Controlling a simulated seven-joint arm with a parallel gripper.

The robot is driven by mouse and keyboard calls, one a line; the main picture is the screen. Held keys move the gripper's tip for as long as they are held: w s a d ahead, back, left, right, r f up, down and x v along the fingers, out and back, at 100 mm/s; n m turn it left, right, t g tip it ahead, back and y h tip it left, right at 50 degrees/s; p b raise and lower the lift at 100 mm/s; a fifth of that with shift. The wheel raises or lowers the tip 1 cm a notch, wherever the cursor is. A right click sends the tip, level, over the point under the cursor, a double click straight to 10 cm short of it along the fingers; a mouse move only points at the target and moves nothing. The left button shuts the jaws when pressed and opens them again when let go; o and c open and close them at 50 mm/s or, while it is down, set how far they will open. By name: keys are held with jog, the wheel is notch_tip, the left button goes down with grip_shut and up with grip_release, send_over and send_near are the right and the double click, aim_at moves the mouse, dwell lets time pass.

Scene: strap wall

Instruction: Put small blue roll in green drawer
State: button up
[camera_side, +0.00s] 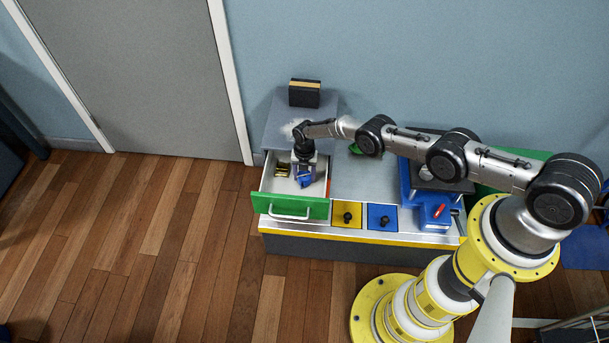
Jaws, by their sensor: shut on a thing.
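The green drawer (290,206) is pulled open at the left end of the workbench. Its light interior shows behind the green front and its grey handle. My gripper (305,176) points down over the inside of the open drawer. It is shut on the small blue roll (305,181), which shows at the fingertips. I cannot tell whether the roll touches the drawer floor or hangs just above it. The fingers hide part of the roll.
Small brass-coloured pieces (283,170) lie in the drawer, left of my gripper. A black box with a tan band (304,93) stands on the grey shelf behind. Yellow (347,214) and blue (382,217) panels with black knobs and a blue machine (433,212) are to the right.

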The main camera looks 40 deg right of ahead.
jog(key=o, duration=1.3)
